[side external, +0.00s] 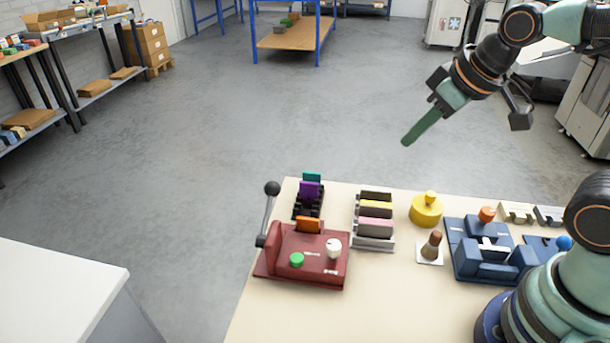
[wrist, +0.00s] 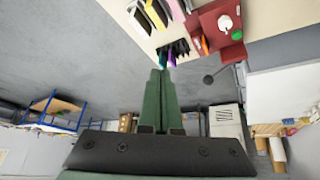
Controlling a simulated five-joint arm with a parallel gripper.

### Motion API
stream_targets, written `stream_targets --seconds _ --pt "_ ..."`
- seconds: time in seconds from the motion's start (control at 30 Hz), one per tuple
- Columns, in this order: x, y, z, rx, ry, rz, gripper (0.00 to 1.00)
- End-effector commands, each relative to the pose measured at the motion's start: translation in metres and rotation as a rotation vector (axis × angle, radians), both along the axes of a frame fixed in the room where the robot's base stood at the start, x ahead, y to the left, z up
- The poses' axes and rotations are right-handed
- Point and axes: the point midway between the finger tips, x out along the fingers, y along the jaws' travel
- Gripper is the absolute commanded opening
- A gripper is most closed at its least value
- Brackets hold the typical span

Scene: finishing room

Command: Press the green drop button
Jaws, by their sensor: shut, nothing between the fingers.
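The green drop button (side external: 297,259) is a round green cap on the front left of a dark red machine (side external: 315,272) at the table's left end. In the wrist view the green button (wrist: 237,34) shows at the upper right, on the red machine (wrist: 208,22). A white knob (side external: 334,248) sits to its right, and a lever with a black ball (side external: 272,188) stands at the machine's left. My gripper (side external: 408,141) is shut and empty, high above the table's back edge, well apart from the button. Its green fingers (wrist: 160,78) lie together in the wrist view.
A black rack with coloured cards (side external: 309,192), a tray of pads (side external: 375,222), a yellow round weight (side external: 426,211), a wooden-handled stamp (side external: 431,246) and a blue machine (side external: 481,262) stand on the cream table (side external: 380,310). The table's front middle is clear.

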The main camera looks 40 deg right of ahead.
Motion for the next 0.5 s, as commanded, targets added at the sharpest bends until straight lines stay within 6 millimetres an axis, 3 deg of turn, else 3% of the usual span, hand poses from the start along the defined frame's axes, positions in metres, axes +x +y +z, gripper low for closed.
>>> stream_targets --seconds 0.23,0.5 --pt "0.035 0.075 -0.033 -0.115 -0.064 0.414 0.0" --pt "0.046 0.158 -0.07 -0.229 -0.17 0.814 0.0"
